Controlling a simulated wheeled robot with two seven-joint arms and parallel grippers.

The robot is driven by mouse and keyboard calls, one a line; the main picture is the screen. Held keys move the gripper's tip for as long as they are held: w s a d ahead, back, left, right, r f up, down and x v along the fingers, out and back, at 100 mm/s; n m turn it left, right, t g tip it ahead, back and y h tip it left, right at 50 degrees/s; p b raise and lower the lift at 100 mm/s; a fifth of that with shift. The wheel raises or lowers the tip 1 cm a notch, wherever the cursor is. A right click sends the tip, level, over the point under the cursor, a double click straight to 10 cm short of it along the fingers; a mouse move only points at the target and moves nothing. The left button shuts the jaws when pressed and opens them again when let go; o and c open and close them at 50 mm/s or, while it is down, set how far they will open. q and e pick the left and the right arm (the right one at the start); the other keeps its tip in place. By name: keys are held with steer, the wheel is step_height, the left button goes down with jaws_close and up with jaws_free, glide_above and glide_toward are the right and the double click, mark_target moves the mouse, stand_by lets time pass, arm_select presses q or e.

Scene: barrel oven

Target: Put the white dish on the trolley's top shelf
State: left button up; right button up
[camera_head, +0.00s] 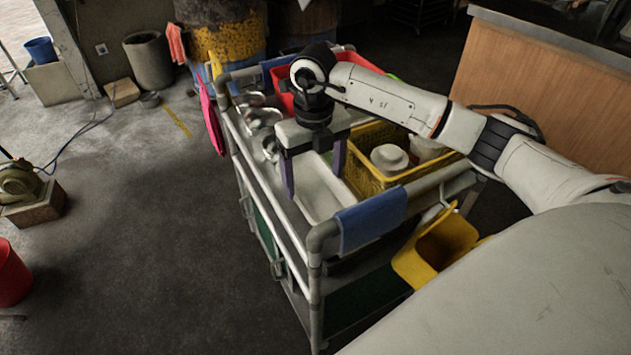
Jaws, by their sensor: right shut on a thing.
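The white dish (320,203) is a long, shallow rectangular tray at the near left part of the trolley's top shelf. My right gripper (315,184) comes down over it from above, with one dark finger on each side. It is shut on the dish, with the fingers held apart by it. The trolley (282,221) has a pale tube frame around the top shelf. The gripper body hides the dish's far end, and I cannot tell whether its underside touches the shelf. My left gripper is not in view.
A yellow basket (363,181) with white crockery (389,158) stands right of the dish. Metal bowls (262,118) lie behind on the left, and a red crate (284,92) at the back. A blue cloth (372,219) hangs over the near rail. A yellow bin (436,247) hangs at the near right.

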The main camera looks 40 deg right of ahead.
mark_target(314, 188)
steer(key=shift+f, duration=2)
steer(key=shift+f, duration=0.15)
steer(key=o, duration=1.2)
steer(key=shift+o, duration=0.2)
step_height(314, 188, up, 12)
steer(key=shift+r, duration=0.2)
